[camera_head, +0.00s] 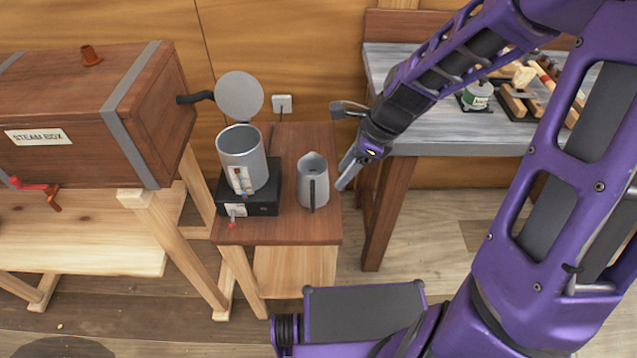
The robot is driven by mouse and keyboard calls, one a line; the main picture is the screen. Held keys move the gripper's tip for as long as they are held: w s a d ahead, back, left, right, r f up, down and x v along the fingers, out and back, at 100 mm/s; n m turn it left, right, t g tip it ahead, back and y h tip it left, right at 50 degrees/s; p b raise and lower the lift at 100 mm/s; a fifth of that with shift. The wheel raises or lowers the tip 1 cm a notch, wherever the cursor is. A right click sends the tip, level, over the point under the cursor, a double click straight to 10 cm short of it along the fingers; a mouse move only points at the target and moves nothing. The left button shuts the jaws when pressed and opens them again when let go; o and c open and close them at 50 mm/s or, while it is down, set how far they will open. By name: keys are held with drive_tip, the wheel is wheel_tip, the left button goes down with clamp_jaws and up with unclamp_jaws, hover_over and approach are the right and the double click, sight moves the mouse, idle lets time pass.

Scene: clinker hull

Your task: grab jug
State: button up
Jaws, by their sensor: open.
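The jug (314,181) is a grey metal pitcher with a dark handle on its near side. It stands upright on the small wooden table (300,228), right of the boiler. My gripper (341,147) is just right of and a little above the jug, reaching in from the upper right. Its fingers are apart, one at the back and one near the jug's right side. Nothing shows between them. I cannot tell whether the near finger touches the jug.
A metal boiler (242,158) with its round lid raised stands on a black base left of the jug. The wooden steam box (90,110) is further left. A grey-topped workbench (440,143) with tools and a tin (477,95) is at the right.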

sight(313, 188)
drive_tip(key=shift+w+a+b+x, duration=0.15)
drive_tip(key=shift+b+x, duration=0.1)
drive_tip(key=shift+x, duration=2.3)
drive_tip(key=shift+w+a+b+x, duration=0.1)
drive_tip(key=shift+b+x, duration=0.1)
drive_tip(key=shift+x, duration=2.4)
drive_tip(key=shift+w+a+b+x, duration=0.15)
drive_tip(key=shift+b+x, duration=0.1)
drive_tip(key=shift+x, duration=2.3)
drive_tip(key=shift+r, duration=0.2)
drive_tip(key=shift+c, duration=0.3)
clamp_jaws()
drive_tip(key=shift+r, duration=0.1)
